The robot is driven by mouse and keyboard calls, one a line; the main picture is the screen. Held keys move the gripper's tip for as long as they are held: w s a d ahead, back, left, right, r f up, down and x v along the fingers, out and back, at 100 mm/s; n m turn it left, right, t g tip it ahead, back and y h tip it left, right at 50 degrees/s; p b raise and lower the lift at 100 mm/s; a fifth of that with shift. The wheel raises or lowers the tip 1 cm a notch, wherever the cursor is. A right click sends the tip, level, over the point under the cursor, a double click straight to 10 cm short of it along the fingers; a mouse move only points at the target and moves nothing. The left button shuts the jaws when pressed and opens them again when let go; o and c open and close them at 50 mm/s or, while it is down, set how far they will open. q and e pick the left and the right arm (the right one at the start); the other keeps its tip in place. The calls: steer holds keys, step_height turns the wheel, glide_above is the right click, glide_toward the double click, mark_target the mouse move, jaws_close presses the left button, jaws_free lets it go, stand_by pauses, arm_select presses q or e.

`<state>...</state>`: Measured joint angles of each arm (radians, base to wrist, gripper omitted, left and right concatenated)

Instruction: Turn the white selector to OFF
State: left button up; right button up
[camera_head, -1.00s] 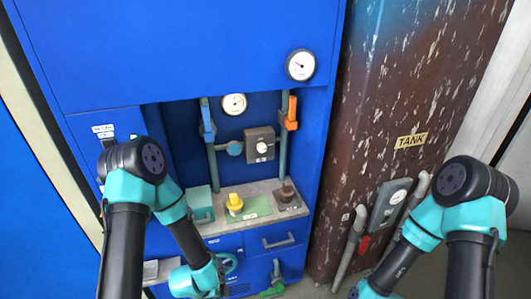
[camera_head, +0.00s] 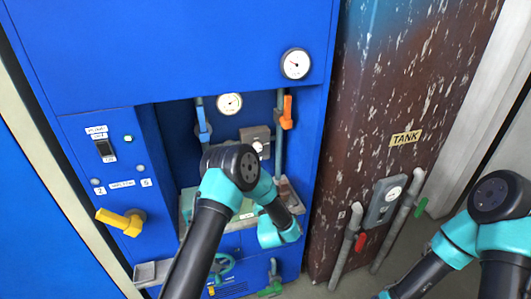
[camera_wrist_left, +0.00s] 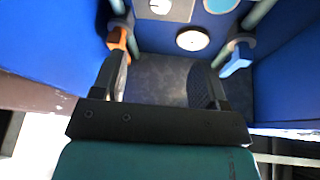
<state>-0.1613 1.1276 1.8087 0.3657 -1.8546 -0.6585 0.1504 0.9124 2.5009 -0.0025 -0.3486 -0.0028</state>
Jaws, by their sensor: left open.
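The white selector (camera_head: 258,147) is a round white knob on a grey box (camera_head: 246,133) on the recess's back wall, partly hidden behind my left arm in the head view. In the left wrist view, which is upside down, the selector (camera_wrist_left: 160,6) shows at the top edge on its plate (camera_wrist_left: 182,10). My left gripper (camera_wrist_left: 158,85) is open and empty, with its two dark fingers apart and the selector beyond them. Its fingers cannot be made out in the head view. The selector's marks are too small to read. My right gripper is outside the frames.
An orange lever (camera_head: 287,112) and a blue lever (camera_head: 203,124) flank the recess; a gauge (camera_head: 229,103) hangs between them. A yellow handle (camera_head: 121,221) juts from the left panel. A shelf (camera_head: 294,194) lies below, partly hidden by my arm.

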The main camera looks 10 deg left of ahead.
mark_target(257, 147)
arm_select(q)
steer(key=shift+d+r, duration=0.1)
steer(key=shift+r, duration=0.1)
steer(key=x, duration=1.7)
steer(key=shift+r, duration=0.15)
steer(key=shift+w, duration=0.1)
steer(key=c, duration=0.9)
